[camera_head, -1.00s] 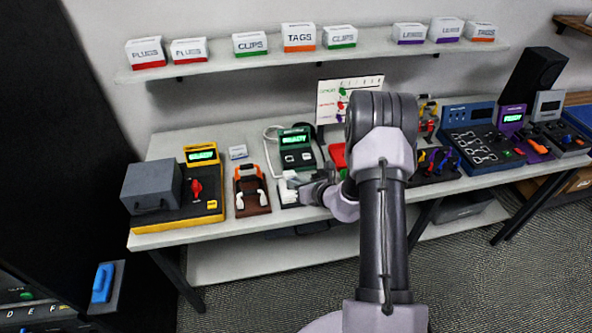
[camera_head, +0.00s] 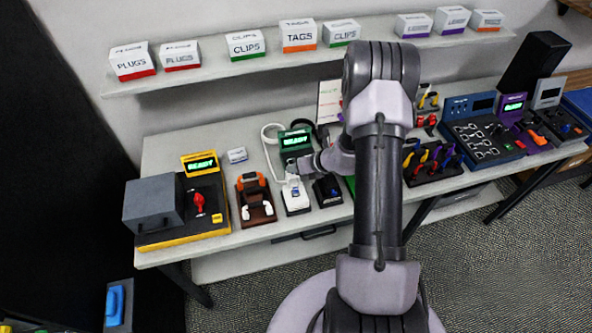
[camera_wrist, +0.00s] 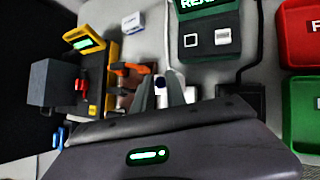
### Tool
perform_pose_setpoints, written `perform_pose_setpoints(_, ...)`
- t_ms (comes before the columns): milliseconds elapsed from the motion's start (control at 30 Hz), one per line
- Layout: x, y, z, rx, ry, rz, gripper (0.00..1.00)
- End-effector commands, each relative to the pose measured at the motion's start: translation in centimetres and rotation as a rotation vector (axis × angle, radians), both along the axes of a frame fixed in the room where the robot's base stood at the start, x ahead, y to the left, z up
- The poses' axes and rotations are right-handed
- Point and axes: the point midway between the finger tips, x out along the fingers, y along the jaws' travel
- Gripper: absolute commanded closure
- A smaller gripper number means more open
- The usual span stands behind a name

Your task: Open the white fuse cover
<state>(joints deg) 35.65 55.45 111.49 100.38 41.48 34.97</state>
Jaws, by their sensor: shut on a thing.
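The white fuse cover (camera_head: 295,194) is on a small dark-based unit near the front of the table, left of centre in the head view. My gripper (camera_head: 292,173) is at the back end of this cover, reaching in from the right. In the wrist view my gripper's (camera_wrist: 160,88) two grey fingers close on a small piece between them, with white and dark blue showing there. The fingers and the gripper body hide most of the cover in that view. I cannot tell how far the cover is tilted.
A green READY device (camera_head: 296,142) with a pale cable stands behind. An orange-and-white clamp unit (camera_head: 254,198) is close on the left, and a yellow-edged station with a red handle (camera_head: 199,202) is beyond it. A small black block (camera_head: 327,190) is close on the right.

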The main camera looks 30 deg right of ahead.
Motion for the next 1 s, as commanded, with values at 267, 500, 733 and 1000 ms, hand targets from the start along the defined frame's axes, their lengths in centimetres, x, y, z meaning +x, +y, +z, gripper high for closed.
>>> perform_pose_setpoints(267, 1.2, -0.4, 0.2, -0.001, -0.010, -0.002, 1.00)
perform_pose_setpoints(500, 1.6, -0.5, 0.2, 0.000, -0.010, -0.003, 1.00)
perform_pose_setpoints(733, 1.6, -0.5, 0.3, 0.000, -0.011, -0.004, 1.00)
perform_pose_setpoints(1000, 1.6, -0.5, 0.3, -0.001, -0.012, -0.003, 0.70)
